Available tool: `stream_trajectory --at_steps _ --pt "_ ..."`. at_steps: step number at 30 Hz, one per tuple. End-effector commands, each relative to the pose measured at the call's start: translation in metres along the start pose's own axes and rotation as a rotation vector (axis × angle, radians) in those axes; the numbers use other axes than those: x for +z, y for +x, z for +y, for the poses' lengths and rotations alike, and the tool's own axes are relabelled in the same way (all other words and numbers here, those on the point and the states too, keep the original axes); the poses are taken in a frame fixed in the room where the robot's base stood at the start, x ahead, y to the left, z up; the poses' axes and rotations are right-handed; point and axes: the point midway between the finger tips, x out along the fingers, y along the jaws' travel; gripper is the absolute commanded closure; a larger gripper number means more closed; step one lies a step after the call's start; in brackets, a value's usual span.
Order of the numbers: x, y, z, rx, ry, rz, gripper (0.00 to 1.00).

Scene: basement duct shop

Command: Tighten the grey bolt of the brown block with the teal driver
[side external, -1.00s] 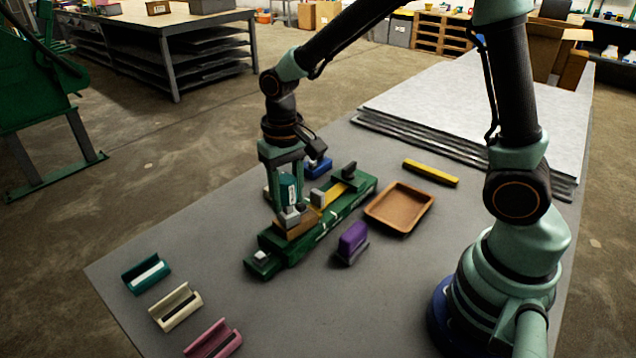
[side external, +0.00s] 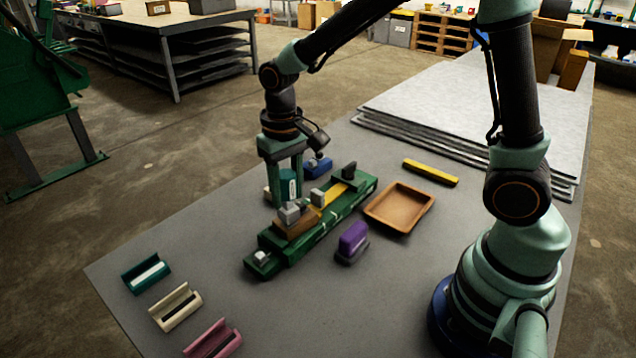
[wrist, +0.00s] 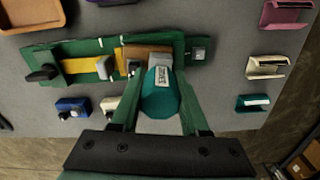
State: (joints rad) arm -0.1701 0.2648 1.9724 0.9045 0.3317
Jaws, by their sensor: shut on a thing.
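The brown block (side external: 296,227) is held in the long green fixture (side external: 276,254), near its front-left end. It also shows in the wrist view (wrist: 148,49). Grey pieces (side external: 289,213) stand at the block's top; I cannot tell which is the bolt. My gripper (side external: 285,196) is shut on the teal driver (wrist: 161,98), which stands between the fingers with a pale label. The driver also shows in the side view (side external: 289,181). It is upright beside or behind the grey pieces. Its lower end is hidden, so contact with the bolt cannot be seen.
A purple block (side external: 352,238) and a brown tray (side external: 427,207) lie right of the fixture, with a yellow bar (side external: 431,172) beyond. A blue block (side external: 318,167) sits behind it. Teal (side external: 147,274), cream (side external: 175,307) and pink (side external: 212,340) cradles line the left. Grey sheets (side external: 470,110) are stacked behind.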

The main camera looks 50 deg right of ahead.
Motion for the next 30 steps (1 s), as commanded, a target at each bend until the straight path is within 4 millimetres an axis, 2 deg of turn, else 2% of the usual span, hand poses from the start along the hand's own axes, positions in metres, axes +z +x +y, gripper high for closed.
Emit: stream_trajectory --at_steps 21,30 --pt "-0.001 -0.033 0.000 -0.001 0.000 0.002 1.00" --pt "0.000 -0.040 0.000 0.000 0.000 0.001 1.00"
